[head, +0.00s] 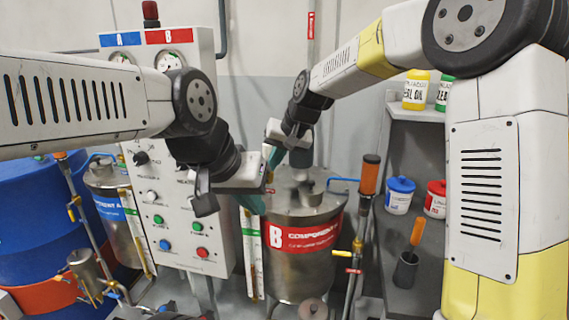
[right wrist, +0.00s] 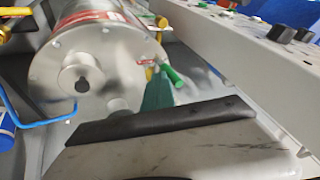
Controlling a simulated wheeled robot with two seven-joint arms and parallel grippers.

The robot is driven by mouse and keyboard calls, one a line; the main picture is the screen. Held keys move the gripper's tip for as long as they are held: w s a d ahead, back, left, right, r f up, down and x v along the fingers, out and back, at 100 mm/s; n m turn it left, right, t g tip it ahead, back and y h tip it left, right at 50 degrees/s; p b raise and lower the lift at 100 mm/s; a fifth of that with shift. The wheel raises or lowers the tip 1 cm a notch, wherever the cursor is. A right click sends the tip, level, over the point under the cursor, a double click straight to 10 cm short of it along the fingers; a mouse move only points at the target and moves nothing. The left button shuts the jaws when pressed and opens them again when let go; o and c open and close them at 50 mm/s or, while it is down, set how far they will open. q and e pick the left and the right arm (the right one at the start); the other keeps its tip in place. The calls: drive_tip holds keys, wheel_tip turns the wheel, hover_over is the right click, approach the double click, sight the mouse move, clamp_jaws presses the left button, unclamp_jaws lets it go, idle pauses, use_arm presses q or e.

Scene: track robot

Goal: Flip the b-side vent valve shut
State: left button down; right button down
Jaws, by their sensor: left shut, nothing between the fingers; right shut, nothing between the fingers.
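The steel B tank (head: 308,262) with a red "B COMPONENT" label stands right of the control panel. In the right wrist view its round lid (right wrist: 105,62) carries a small fitting with a green lever (right wrist: 173,76), likely the B-side vent valve. In the head view this fitting is hidden behind my grippers. My right gripper (head: 268,157) is shut, its teal fingers pointing down by the lid's far left edge. In the right wrist view the right fingers (right wrist: 157,95) are just beside the green lever; contact cannot be told. My left gripper (head: 255,204) is shut and empty, in front of the lid's left side.
The control panel (head: 165,215) with gauges and buttons stands left of the tank. Shelves (head: 388,240) with blue and red pots are farther right. The A tank (head: 105,180) and blue drum (head: 40,215) are left.

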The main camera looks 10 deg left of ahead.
drive_tip(key=a+n+h, duration=0.1)
drive_tip(key=a+h, duration=0.5)
drive_tip(key=shift+a+f, duration=0.3)
drive_tip(key=shift+a, duration=0.1)
idle(0.4)
drive_tip(key=shift+w, duration=0.1)
idle(0.7)
drive_tip(key=shift+d+f, duration=0.4)
drive_tip(key=shift+d, duration=0.25)
drive_tip(key=v, duration=0.7)
drive_tip(key=shift+a+r, duration=0.15)
drive_tip(key=shift+r, duration=0.25)
